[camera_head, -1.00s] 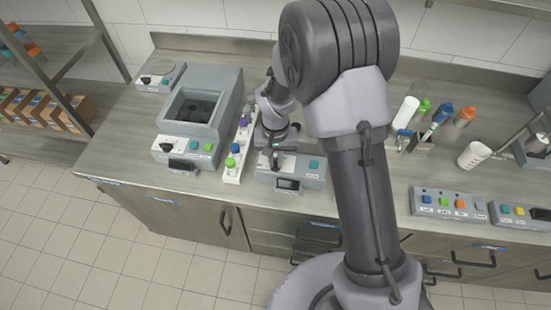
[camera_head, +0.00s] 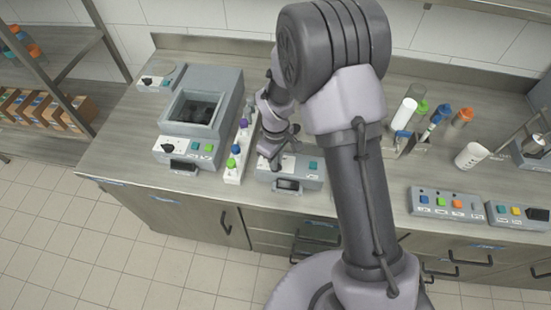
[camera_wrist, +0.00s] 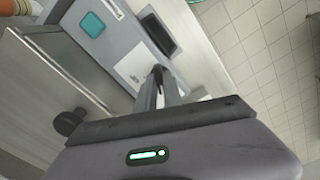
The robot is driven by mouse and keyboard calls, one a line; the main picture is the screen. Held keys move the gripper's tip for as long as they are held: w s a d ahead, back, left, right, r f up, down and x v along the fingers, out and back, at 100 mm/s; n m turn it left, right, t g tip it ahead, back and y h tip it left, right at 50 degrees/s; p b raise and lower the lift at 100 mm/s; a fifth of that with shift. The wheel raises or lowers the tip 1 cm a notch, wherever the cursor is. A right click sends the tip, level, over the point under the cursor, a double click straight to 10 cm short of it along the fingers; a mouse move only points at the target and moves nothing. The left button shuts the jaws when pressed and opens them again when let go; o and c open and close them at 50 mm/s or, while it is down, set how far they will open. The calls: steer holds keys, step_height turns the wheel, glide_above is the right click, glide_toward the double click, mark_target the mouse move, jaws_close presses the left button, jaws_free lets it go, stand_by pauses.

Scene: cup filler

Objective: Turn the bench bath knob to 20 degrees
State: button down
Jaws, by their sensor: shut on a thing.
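A grey bench unit (camera_head: 309,179) with a white panel, a dark display (camera_head: 288,185) and a teal button (camera_head: 313,165) stands at the middle front of the bench. My gripper (camera_head: 273,160) is down at its white panel. In the wrist view my gripper (camera_wrist: 158,72) has its fingers close together at the white panel (camera_wrist: 133,68), shut on the small dark knob there. The fingers mostly hide the knob, and its angle cannot be read. A larger grey unit with an open basin (camera_head: 222,98) stands to the left, with its own black knob (camera_head: 168,146).
A white rack (camera_head: 233,175) with coloured caps stands close to the left of my gripper. Bottles, a white cup (camera_head: 472,155) and button boxes (camera_head: 449,203) are to the right. A small unit (camera_head: 160,77) sits at the back left. The bench's front edge is near.

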steer(key=n+p, duration=0.1)
steer(key=n, duration=0.3)
steer(key=shift+n, duration=0.4)
stand_by(0.4)
steer(key=c, duration=1.5)
jaws_free()
step_height(320, 180, up, 18)
steer(key=p, duration=0.3)
steer(key=shift+f+p, duration=0.25)
steer(key=shift+p, duration=0.1)
